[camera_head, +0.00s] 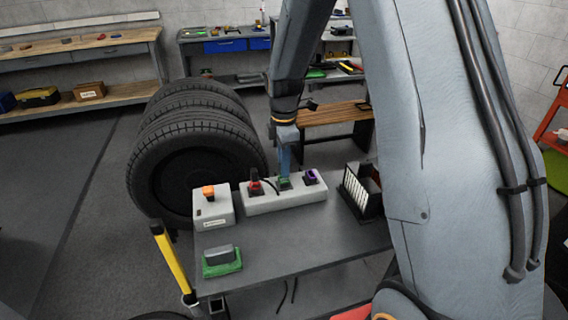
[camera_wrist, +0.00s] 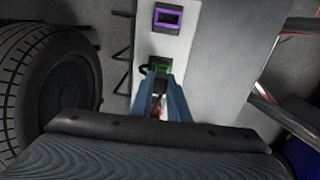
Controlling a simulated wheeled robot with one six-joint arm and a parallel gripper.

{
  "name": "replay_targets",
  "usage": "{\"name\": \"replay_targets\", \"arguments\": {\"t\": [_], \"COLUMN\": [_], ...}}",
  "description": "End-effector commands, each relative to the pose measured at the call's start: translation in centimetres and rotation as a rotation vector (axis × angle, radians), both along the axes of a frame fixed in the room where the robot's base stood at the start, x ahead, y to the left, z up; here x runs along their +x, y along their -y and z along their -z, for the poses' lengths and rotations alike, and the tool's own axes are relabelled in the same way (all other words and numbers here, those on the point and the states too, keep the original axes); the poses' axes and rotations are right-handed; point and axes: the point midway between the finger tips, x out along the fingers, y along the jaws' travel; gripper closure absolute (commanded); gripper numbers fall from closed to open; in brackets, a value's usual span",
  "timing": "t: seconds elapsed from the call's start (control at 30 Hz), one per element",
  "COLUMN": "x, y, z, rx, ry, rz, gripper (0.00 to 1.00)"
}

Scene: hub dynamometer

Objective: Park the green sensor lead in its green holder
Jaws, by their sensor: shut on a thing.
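My gripper (camera_head: 284,174) points down over the middle of a long white block. It is shut at the green holder (camera_head: 284,183), on what looks like the dark plug of the green sensor lead (camera_wrist: 158,84). In the wrist view, the blue fingers lie beside the plug and the green holder (camera_wrist: 160,67) shows just beyond them. A black cable curves out to the left of it. The fingers hide much of the plug, so I cannot tell how deep it sits.
A purple holder (camera_head: 310,177) and a red plug (camera_head: 256,188) flank the green one. A white box (camera_head: 213,208) with an orange top, a green tray with a grey block (camera_head: 221,261) and a black rack (camera_head: 361,190) stand on the grey table (camera_head: 290,250). Tyres (camera_head: 190,150) stand behind.

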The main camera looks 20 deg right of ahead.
Motion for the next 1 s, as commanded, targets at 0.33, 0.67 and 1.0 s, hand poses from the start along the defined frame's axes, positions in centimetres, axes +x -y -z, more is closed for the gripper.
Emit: {"name": "replay_targets", "arguments": {"t": [0.33, 0.67, 1.0], "x": [0.0, 0.0, 0.2], "y": [0.0, 0.0, 0.0], "z": [0.5, 0.5, -1.9], "rx": [0.000, 0.000, 0.000], "ry": [0.000, 0.000, 0.004], "rz": [0.000, 0.000, 0.000], "gripper": [1.00, 0.63, 0.63]}}
